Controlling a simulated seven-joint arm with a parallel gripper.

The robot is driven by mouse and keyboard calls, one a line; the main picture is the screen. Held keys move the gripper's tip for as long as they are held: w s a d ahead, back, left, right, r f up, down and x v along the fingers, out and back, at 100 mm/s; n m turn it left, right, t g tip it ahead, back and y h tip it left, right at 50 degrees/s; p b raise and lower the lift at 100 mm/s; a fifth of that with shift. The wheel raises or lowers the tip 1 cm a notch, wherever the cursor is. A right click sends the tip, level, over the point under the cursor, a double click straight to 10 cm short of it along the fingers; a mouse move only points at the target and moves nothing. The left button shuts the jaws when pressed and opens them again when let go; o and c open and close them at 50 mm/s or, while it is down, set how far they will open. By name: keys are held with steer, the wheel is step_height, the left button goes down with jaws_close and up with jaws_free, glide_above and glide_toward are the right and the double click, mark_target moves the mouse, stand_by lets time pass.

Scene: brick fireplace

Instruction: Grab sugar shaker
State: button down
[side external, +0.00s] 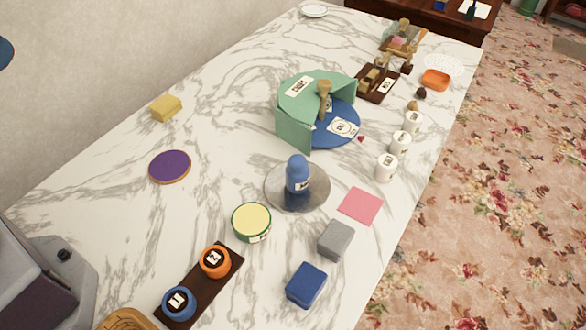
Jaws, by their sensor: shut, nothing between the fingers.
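A blue, rounded-top shaker (297,174) with a small white label stands upright on a round grey metal plate (275,197) near the middle of the marble table. The label is too small to read, so I cannot confirm that this is the sugar shaker. Several small white labelled cylinders, among them a near one (387,169), stand in a row to its right. My gripper is not in view, and nothing touches the blue shaker.
A green folded screen (294,128) and blue disc (346,130) stand behind the shaker. A green tin (251,223), pink square (360,206), grey block (336,240) and blue block (306,285) lie in front or beside it. The table's left middle is mostly clear.

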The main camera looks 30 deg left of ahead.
steer(key=c, duration=1.8)
jaws_free()
steer(key=shift+c, duration=0.2)
steer(key=o, duration=1.4)
